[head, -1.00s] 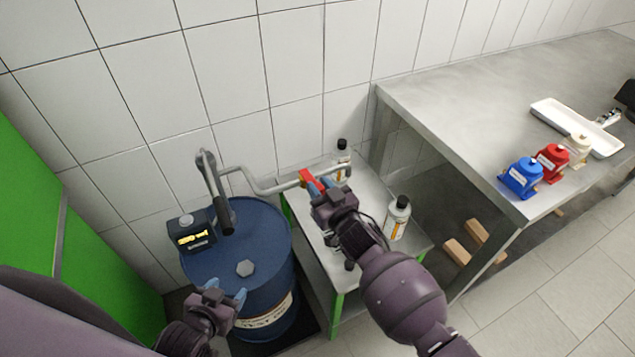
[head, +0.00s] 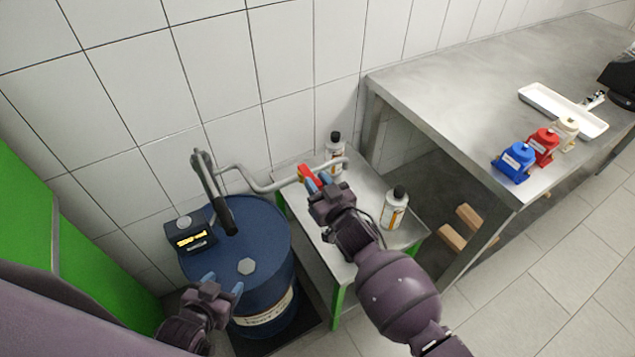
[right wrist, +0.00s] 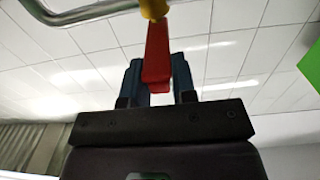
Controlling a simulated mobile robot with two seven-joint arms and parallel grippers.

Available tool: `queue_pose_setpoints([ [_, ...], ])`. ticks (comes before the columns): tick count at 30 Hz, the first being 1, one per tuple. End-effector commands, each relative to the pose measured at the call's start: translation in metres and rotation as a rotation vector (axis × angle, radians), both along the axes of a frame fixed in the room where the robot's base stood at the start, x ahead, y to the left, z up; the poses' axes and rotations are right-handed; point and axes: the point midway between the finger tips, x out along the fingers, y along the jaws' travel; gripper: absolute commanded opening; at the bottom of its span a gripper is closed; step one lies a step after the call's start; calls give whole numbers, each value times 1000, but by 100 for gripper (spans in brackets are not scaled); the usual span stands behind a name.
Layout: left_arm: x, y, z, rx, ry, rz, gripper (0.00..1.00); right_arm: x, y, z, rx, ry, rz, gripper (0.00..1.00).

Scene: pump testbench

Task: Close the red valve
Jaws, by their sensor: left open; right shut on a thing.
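The red valve handle (head: 305,174) sits on the grey pipe (head: 262,186) that runs from the drum pump over the small metal table. In the right wrist view the red handle (right wrist: 157,55) hangs from a yellow fitting (right wrist: 153,8) on the pipe. My right gripper (head: 318,184) is shut on the handle, its blue fingers on either side of it; the same gripper shows in the right wrist view (right wrist: 158,82). My left gripper (head: 222,284) is open and empty, in front of the blue drum (head: 215,265).
A small metal table (head: 350,240) with two bottles (head: 334,150) (head: 396,208) stands under the pipe. A black meter (head: 190,236) sits by the drum. The steel bench (head: 450,90) at right holds blue, red and cream containers and a white tray (head: 560,108).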

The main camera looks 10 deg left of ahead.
Motion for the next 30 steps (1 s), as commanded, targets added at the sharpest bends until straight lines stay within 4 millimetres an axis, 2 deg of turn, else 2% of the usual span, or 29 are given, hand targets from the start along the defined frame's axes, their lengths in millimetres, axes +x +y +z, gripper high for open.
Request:
queue_pose_setpoints([
  [3, 0, 0, 0, 0, 0, 0, 61, 0, 1, 1, 3, -1, 1, 0],
  [4, 0, 0, 0, 0, 0, 0, 61, 0, 1, 1, 3, -1, 1, 30],
  [7, 0, 0, 0, 0, 0, 0, 61, 0, 1, 1, 3, -1, 1, 45],
  [20, 0, 0, -1, 0, 0, 0, 61, -6, -6, -1, 0, 0, -1, 45],
  [30, 1, 0, -2, 0, -3, 0, 61, -45, -43, -1, -1, 0, 0, 45],
])
